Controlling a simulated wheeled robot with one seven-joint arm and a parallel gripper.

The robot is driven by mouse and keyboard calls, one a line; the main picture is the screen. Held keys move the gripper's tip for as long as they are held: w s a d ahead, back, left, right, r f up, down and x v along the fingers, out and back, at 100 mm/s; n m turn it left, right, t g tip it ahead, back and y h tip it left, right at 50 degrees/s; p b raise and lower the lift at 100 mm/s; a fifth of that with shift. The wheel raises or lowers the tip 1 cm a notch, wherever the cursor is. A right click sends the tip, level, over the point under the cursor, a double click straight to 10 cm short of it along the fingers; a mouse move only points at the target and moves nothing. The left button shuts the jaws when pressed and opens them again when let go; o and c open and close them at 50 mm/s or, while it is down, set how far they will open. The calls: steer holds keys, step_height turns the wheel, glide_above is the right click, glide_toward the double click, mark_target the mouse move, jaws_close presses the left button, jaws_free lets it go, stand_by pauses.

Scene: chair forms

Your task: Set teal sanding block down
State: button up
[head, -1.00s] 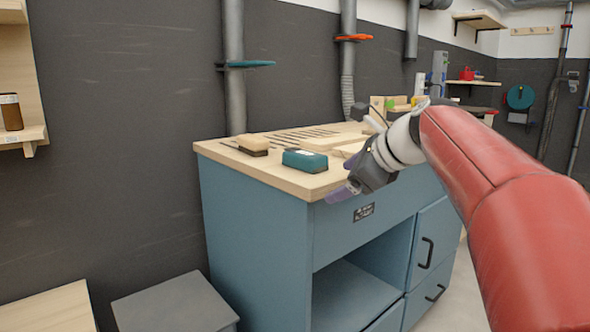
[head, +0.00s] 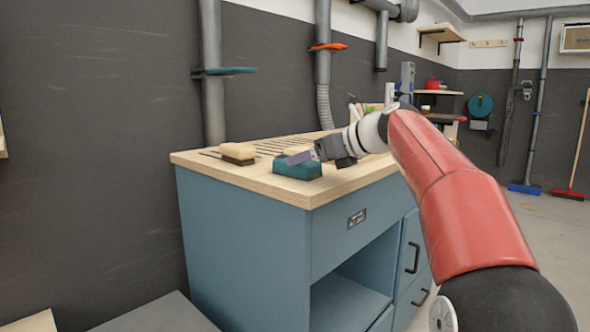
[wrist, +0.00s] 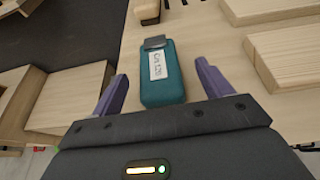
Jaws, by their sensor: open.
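The teal sanding block (head: 297,169) rests on the light wooden top of the blue workbench (head: 243,183), near its front edge. In the wrist view the block (wrist: 161,84) lies ahead of my gripper (wrist: 157,84), with a white label on it and a grey piece at its far end. My gripper (head: 299,158) is open; its two purple fingers stand apart on either side of the block's near end, with visible gaps. Exact finger height above the bench is hard to tell.
A tan-topped brush or block (head: 238,153) lies on the bench to the left. Wooden boards (wrist: 278,58) lie right of the teal block in the wrist view. Dark slots (head: 283,146) mark the bench top behind. A grey pipe (head: 212,75) rises behind the bench.

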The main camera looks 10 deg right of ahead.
steer(key=x, duration=0.4)
steer(key=shift+w+a, duration=0.15)
steer(key=shift+a, duration=0.2)
steer(key=c, duration=1.2)
steer(key=shift+r, duration=0.1)
